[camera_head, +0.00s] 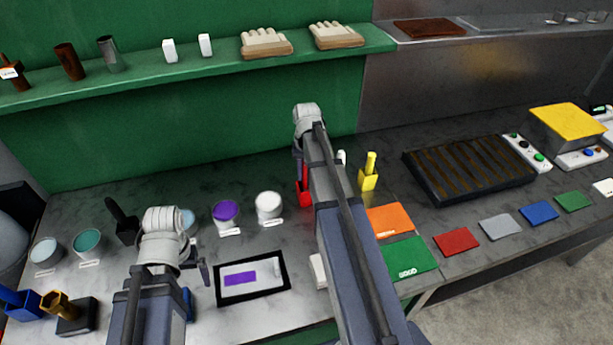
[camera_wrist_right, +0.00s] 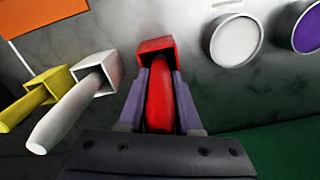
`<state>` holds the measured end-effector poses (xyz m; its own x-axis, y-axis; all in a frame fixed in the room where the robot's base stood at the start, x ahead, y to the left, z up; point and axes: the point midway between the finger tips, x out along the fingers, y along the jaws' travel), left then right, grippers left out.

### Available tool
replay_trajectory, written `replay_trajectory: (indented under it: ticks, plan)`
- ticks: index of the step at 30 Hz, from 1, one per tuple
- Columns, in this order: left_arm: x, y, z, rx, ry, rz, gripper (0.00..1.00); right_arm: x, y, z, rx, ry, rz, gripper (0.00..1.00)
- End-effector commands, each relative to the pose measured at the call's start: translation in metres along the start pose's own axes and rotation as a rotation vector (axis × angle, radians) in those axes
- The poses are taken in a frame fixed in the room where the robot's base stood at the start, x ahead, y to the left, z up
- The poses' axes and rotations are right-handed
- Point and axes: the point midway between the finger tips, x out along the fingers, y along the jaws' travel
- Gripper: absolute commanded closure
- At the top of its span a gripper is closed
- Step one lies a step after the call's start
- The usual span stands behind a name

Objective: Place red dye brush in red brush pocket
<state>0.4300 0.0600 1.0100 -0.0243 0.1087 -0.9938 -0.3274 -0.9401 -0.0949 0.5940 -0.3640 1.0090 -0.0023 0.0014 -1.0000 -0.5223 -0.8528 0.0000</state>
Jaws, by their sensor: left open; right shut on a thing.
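In the right wrist view the red dye brush (camera_wrist_right: 160,98) has a thick red handle between the two fingers of my right gripper (camera_wrist_right: 160,95), which is shut on it. The far end of the brush is at the mouth of the red brush pocket (camera_wrist_right: 157,46) and seems to be inside it; how deep it goes is hidden. In the head view the red pocket (camera_head: 304,198) shows beside my right arm, with my right gripper (camera_head: 302,165) above it. My left gripper (camera_head: 197,273) is open and empty, low over the table at the left of the framed purple sample.
A white pocket with a white brush (camera_wrist_right: 107,68) and a yellow pocket with a yellow brush (camera_head: 367,178) stand close beside the red one. Purple (camera_head: 226,210) and white (camera_head: 268,204) dye cups stand on the other side. A framed sample (camera_head: 252,277) lies in front.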

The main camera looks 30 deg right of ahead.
Motion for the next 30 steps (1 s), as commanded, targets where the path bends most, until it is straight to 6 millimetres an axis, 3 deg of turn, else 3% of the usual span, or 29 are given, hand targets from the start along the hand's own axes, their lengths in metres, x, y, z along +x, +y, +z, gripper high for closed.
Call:
replay_trajectory:
  ticks: [5, 6, 13, 23, 30]
  plan:
    - [0.004, 0.000, 0.000, 0.000, 0.000, 0.000, 0.00, 0.004, 0.000, 0.000, 0.000, 0.000, 0.000, 1.00]
    - [0.004, 0.000, 0.000, 0.000, 0.000, 0.000, 0.00, 0.004, 0.000, 0.000, 0.000, 0.000, 0.000, 0.65]
    - [0.003, 0.000, 0.000, 0.000, 0.000, 0.000, 0.00, 0.003, 0.000, 0.000, 0.000, 0.000, 0.000, 0.39]
    - [0.002, 0.000, 0.000, 0.000, 0.000, 0.000, 0.00, 0.002, 0.000, 0.000, 0.000, 0.000, 0.000, 0.37]
    - [-0.013, -0.001, 0.001, 0.000, 0.000, 0.000, 0.00, -0.013, 0.000, 0.000, 0.000, 0.000, 0.000, 0.37]
